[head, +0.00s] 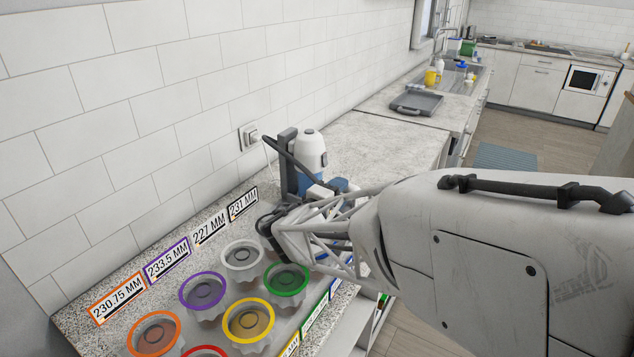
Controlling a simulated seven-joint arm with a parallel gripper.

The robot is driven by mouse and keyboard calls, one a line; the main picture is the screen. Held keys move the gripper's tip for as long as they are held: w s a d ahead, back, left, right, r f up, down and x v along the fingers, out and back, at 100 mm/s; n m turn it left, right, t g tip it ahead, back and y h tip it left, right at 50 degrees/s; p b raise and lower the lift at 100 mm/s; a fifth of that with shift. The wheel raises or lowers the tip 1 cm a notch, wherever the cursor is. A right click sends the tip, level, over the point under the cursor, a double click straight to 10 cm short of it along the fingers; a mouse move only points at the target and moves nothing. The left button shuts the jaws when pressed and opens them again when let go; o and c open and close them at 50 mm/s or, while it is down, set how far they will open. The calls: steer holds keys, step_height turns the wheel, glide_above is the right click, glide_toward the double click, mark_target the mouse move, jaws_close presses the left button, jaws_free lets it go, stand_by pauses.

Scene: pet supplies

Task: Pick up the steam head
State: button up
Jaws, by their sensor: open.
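A white and blue appliance (312,152) stands upright on the counter by the wall, with a dark upright stand (288,160) at its left and a dark bar slanting across it. It may include the steam head, but I cannot tell which part that is. My gripper (272,224) is open, low over the counter just in front of the appliance. My wrist and arm hide the appliance's lower part and much of the fingers. I cannot tell whether anything is between the fingers or whether they touch the appliance.
Several cups with coloured rims, such as the green one (287,278) and purple one (203,290), stand left and below my gripper. Size labels (168,260) line the wall side. A wall socket (250,137) has a cord. The counter behind the appliance (385,145) is clear up to a grey tray (416,102).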

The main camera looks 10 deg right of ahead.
steer(key=shift+x, duration=1.25)
steer(key=shift+r, duration=0.1)
jaws_close()
